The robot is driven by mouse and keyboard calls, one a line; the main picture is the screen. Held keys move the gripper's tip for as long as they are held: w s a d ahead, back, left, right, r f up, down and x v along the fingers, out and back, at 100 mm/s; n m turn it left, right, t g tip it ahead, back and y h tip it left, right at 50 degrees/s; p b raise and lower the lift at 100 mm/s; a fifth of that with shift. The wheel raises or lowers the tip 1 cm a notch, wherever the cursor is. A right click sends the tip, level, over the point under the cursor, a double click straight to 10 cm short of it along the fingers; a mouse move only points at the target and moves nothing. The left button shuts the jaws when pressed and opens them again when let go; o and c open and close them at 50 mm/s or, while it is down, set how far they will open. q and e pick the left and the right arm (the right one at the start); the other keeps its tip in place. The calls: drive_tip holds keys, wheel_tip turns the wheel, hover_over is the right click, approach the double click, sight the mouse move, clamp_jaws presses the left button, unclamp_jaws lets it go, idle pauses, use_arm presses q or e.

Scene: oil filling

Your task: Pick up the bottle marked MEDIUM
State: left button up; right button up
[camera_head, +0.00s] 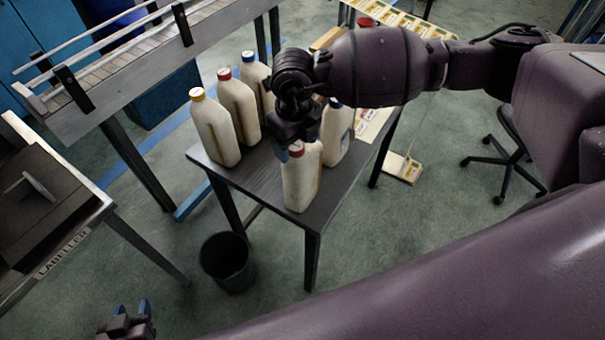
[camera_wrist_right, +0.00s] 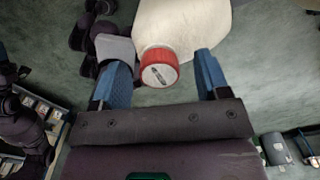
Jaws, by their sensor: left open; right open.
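Several cream bottles stand on a small dark table (camera_head: 240,182): one with a yellow cap (camera_head: 215,130), one with a red cap (camera_head: 240,108), one with a blue cap (camera_head: 256,80), another blue-capped one (camera_head: 336,128) at the right, and a red-capped one (camera_head: 300,183) nearest the front edge. No marking MEDIUM is legible. My right gripper (camera_head: 292,145) is open at the top of the front red-capped bottle. In the right wrist view the red cap (camera_wrist_right: 158,68) lies between the open fingers of that gripper (camera_wrist_right: 162,62), not gripped. My left gripper (camera_head: 130,315) is open and empty at the lower left.
A dark bin (camera_head: 228,262) stands on the floor before the table. A bench marked LABELER (camera_head: 65,250) is at the left, and a conveyor (camera_head: 130,75) runs behind it. A swivel chair (camera_head: 505,160) is at the right. My right arm hides part of the table's back.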

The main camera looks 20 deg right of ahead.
drive_tip(key=shift+f, duration=0.5)
drive_tip(key=shift+c, duration=0.5)
clamp_jaws()
drive_tip(key=shift+r, duration=0.15)
